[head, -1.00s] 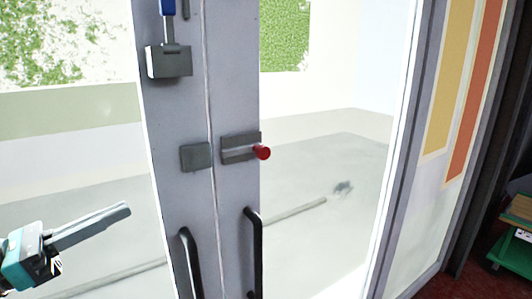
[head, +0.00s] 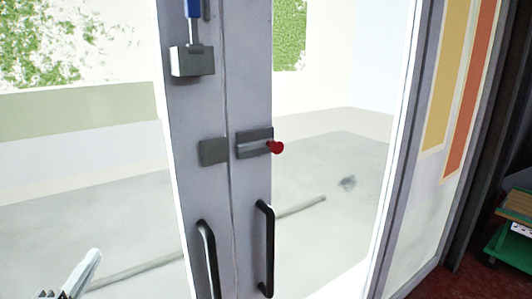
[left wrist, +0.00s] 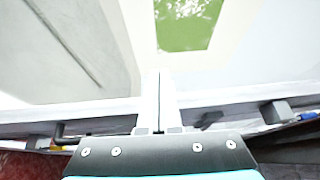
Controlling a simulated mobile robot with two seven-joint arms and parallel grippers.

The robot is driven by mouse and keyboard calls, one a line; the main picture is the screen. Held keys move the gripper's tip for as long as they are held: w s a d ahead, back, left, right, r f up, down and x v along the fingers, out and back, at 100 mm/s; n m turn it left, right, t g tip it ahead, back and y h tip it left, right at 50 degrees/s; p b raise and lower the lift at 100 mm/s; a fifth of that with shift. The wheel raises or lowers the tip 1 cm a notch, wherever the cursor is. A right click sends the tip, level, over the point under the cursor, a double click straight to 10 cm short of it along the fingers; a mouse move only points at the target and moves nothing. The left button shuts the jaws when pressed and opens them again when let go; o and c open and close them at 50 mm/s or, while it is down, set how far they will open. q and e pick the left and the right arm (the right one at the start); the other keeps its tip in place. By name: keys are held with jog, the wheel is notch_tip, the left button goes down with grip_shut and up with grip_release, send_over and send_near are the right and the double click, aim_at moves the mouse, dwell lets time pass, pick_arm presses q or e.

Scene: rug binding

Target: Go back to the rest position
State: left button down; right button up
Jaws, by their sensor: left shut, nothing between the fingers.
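My left gripper (head: 80,276) is at the lower left corner of the head view, in front of the glass door and away from the handles. Its fingers are shut with nothing between them. In the left wrist view the shut fingers (left wrist: 158,105) point toward the glass. My right gripper is in neither view.
A glass double door stands ahead, with two black handles (head: 268,250), a bolt with a red knob (head: 276,147) and a grey box with a blue lever (head: 193,61). A green shelf (head: 511,243) stands at the far right on red carpet.

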pick_arm(q)
jog(key=s+d+f+n+g+y, duration=0.1)
jog(key=s+d+f+n+g, duration=0.1)
jog(key=s+f+n+g, duration=0.45)
jog(key=s+d+f+n+g, duration=0.15)
jog(key=f+n, duration=0.25)
jog(key=f, duration=0.5)
jog(key=s+d+f+n+g+h, duration=0.3)
jog(key=s+d+f+n+g, duration=0.3)
jog(key=s+d, duration=0.55)
notch_tip(320, 180, down, 29)
jog(key=s+m+g+b, duration=0.2)
jog(key=s+b, duration=0.1)
jog(key=b, duration=0.3)
jog(key=s+a+f+b, duration=0.2)
jog(key=s+f, duration=0.5)
jog(key=f, duration=0.2)
jog(key=s+a+f+g+b, duration=0.1)
jog(key=s+f+b, duration=0.2)
jog(key=s+f, duration=0.5)
jog(key=shift+a+f+g, duration=0.3)
jog(key=shift+a+f, duration=0.05)
jog(key=shift+f, duration=0.6)
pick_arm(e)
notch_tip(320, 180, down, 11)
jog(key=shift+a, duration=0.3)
pick_arm(q)
jog(key=shift+s, duration=0.1)
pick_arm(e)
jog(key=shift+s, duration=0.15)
